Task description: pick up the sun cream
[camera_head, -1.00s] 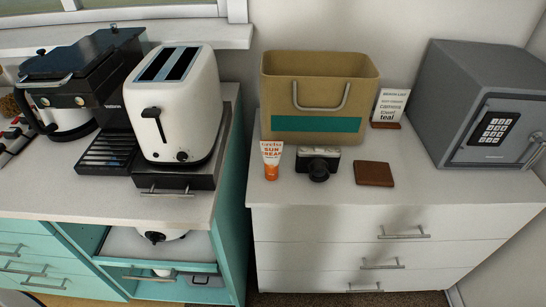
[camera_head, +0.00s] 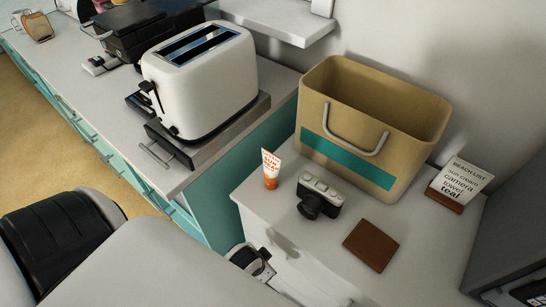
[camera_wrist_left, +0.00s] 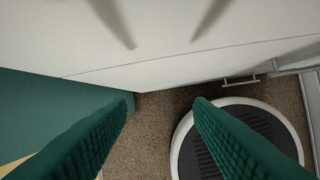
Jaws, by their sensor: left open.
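The sun cream (camera_head: 270,169) is a small white tube with orange lettering and an orange cap. It stands upright on its cap on the white dresser top, near the left edge, in the head view. My left gripper (camera_wrist_left: 163,104) shows in the left wrist view as two green ridged fingers, spread apart with nothing between them. It points down past the dresser's front, and the sun cream is not in that view. In the head view my left arm comes in from the lower left, below the dresser top, and its fingers cannot be made out. My right gripper is not in view.
A camera (camera_head: 320,195) stands close right of the tube, with a brown wallet (camera_head: 371,245) beyond it. A tan basket (camera_head: 411,103) with a teal stripe stands behind. A list card (camera_head: 459,182) and a grey safe (camera_head: 511,262) are at right. A toaster (camera_head: 201,84) stands on the left counter.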

